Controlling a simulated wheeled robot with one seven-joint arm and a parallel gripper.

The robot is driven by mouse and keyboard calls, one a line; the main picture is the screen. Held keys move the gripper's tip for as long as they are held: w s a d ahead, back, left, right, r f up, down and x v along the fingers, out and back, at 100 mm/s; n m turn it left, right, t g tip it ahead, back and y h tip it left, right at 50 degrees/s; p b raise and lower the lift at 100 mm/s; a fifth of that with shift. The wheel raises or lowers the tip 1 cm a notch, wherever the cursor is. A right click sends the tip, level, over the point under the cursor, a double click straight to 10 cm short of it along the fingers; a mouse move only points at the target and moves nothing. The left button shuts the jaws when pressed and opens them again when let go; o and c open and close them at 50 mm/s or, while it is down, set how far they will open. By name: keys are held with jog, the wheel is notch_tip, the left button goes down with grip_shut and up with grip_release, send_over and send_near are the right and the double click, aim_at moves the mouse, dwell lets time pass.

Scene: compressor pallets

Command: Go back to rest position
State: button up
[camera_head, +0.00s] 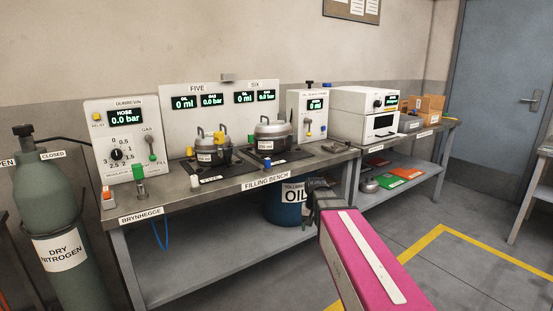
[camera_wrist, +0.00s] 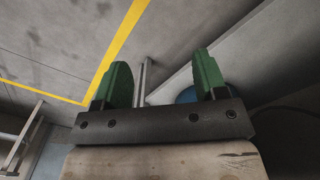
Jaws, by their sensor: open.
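My gripper (camera_wrist: 163,84) shows in the wrist view with its two green fingers spread apart and nothing between them. Behind the fingers are the grey floor, a pale shelf and part of a blue drum. In the head view my pink arm reaches up from the bottom right, and its dark end stands in front of the filling bench (camera_head: 222,190), beside the blue oil drum (camera_head: 284,207). The fingertips are too small to make out there.
Two metal compressors (camera_head: 211,150) (camera_head: 273,135) stand on the bench before the FIVE and SIX panel (camera_head: 221,92). A green nitrogen cylinder (camera_head: 45,200) is at the left. A second bench with a white oven (camera_head: 365,112) stands at the back right. The floor (camera_head: 400,250) at the right is clear.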

jog(key=s+d+f, duration=0.2)
jog(key=s+f, duration=0.4)
jog(key=s+d+f+n, duration=0.1)
jog(key=s+d+f, duration=0.1)
jog(key=s+f, duration=0.3)
jog(key=shift+s+d+f+n, duration=0.25)
jog(key=shift+s+f+n, duration=0.1)
jog(key=shift+s, duration=0.35)
